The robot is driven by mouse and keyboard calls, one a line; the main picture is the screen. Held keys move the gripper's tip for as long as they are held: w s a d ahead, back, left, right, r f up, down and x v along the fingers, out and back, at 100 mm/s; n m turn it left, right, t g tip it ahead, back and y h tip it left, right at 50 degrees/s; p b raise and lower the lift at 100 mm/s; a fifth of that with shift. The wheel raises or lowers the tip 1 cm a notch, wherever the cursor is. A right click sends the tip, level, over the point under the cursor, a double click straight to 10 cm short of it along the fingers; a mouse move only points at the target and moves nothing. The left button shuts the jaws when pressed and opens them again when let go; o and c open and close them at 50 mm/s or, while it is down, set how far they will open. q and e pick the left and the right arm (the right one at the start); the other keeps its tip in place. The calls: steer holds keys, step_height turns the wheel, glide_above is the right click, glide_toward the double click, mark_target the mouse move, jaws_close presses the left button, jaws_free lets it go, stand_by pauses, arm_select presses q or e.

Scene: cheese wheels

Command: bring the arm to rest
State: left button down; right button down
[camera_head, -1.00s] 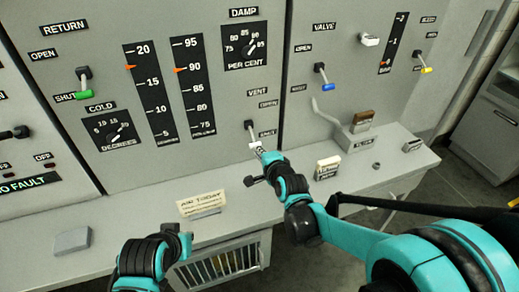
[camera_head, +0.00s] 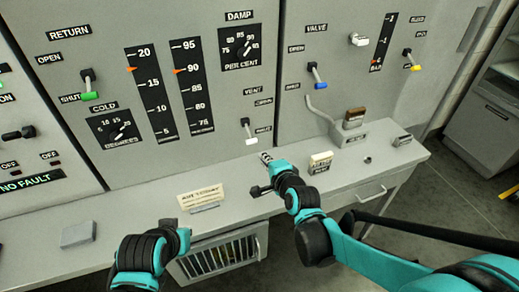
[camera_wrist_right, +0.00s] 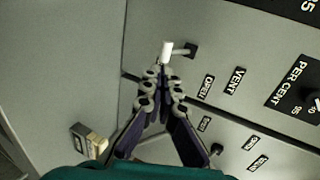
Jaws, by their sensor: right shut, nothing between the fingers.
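My right arm reaches in from the right. Its gripper (camera_head: 265,158) is shut and empty, just below the white-tipped VENT lever (camera_head: 251,141) and apart from it. In the right wrist view the closed fingertips (camera_wrist_right: 161,72) lie close below the white lever tip (camera_wrist_right: 166,52) in the picture, with nothing between them. The VENT lever hangs downward from its pivot. My left gripper (camera_head: 172,228) is low in the head view, over the desk edge; its fingers are too unclear to judge.
The grey panel carries a green-tipped lever (camera_head: 90,96), a blue-tipped lever (camera_head: 320,86) and a yellow-tipped lever (camera_head: 416,67). A paper sign (camera_head: 200,196), a grey block (camera_head: 78,234) and a small labelled block (camera_head: 320,162) stand on the desk (camera_head: 120,220). Open floor lies at right.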

steer(key=v, duration=0.3)
steer(key=p+v, duration=0.1)
steer(key=v, duration=0.1)
steer(key=shift+s+d+f, duration=0.1)
steer(key=shift+f, duration=0.25)
steer(key=shift+s, duration=0.1)
steer(key=s+d+f+n+g+h, duration=0.1)
steer(key=s+d+n+g+h, duration=0.1)
steer(key=s+d+n, duration=0.4)
steer(key=s+d+f+n+g+h, duration=0.2)
steer(key=s+d+n+g, duration=0.2)
steer(key=s, duration=0.7)
steer(key=d+n, duration=0.2)
steer(key=n, duration=0.2)
steer(key=shift+s+b, duration=0.25)
steer(key=shift+b, duration=0.05)
steer(key=shift+d+f, duration=0.15)
